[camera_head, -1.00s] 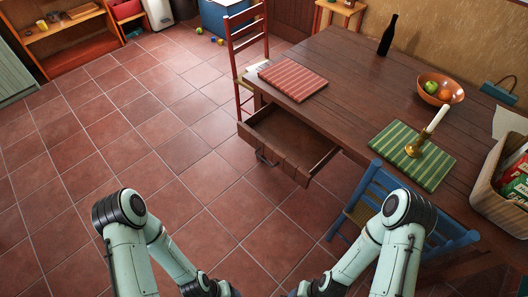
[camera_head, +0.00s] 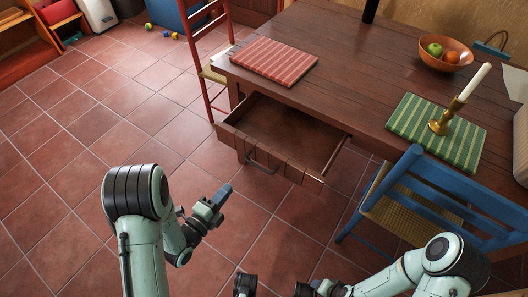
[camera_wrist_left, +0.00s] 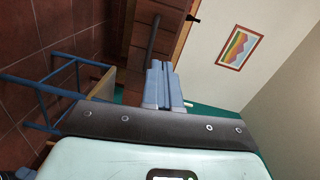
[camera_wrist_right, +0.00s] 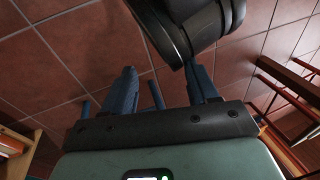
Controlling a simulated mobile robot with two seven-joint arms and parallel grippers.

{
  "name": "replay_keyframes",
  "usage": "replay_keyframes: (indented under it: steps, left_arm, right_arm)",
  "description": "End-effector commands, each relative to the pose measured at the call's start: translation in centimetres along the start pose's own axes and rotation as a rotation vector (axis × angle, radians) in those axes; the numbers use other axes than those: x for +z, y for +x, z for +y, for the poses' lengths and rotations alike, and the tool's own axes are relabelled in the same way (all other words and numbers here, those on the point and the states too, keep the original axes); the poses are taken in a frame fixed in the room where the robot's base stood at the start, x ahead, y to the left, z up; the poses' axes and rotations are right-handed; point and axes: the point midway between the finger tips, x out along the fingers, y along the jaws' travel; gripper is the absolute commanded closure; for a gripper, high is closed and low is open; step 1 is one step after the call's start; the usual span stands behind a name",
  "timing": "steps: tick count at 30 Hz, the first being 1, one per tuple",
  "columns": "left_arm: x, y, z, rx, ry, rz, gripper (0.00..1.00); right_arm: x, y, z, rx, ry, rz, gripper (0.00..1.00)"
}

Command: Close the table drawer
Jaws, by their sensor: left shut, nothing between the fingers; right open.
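The table drawer (camera_head: 295,170) is brown wood and stands pulled out from the long side of the wooden table (camera_head: 345,65). Its inside looks empty, and a dark handle (camera_head: 261,164) is on its front. My left gripper (camera_head: 224,194) is in front of the drawer, a little left of and below the handle in the head view, apart from it. Its fingers are together and empty in the left wrist view (camera_wrist_left: 164,84). My right gripper's fingers stand apart with nothing gripped in the right wrist view (camera_wrist_right: 162,88); in the head view it is low near the bottom edge.
A blue chair (camera_head: 420,190) stands right of the drawer, close to my right arm. A red chair (camera_head: 208,60) stands left of it. A striped red mat (camera_head: 274,62), green mat (camera_head: 405,118), candlestick (camera_head: 440,124) and fruit bowl (camera_head: 446,62) are on the table.

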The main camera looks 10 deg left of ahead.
Motion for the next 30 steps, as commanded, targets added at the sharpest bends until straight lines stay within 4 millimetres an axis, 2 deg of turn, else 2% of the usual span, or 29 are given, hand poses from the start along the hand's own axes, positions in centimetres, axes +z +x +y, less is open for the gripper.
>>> replay_keyframes:
  steps: [1, 8, 24, 30]
  left_arm:
    - [-0.1, 0.1, -0.2, -0.03, 0.036, 0.011, 1.0]
    - [-0.2, 1.1, -1.3, -0.073, 0.089, 0.027, 1.0]
    - [-0.5, 11.6, -1.8, -0.069, 0.085, 0.025, 1.0]
    - [-0.6, 13.6, -1.9, -0.066, 0.083, 0.024, 1.0]
  right_arm:
    - [-0.2, 0.6, 0.2, 0.001, 0.001, 0.006, 0.41]
    - [-0.6, 0.7, 0.2, 0.0, 0.001, 0.017, 0.41]
    - [-1.7, 1.6, 0.5, 0.003, 0.004, 0.05, 0.41]
    - [-2.2, 1.9, 0.6, 0.004, 0.005, 0.063, 0.41]
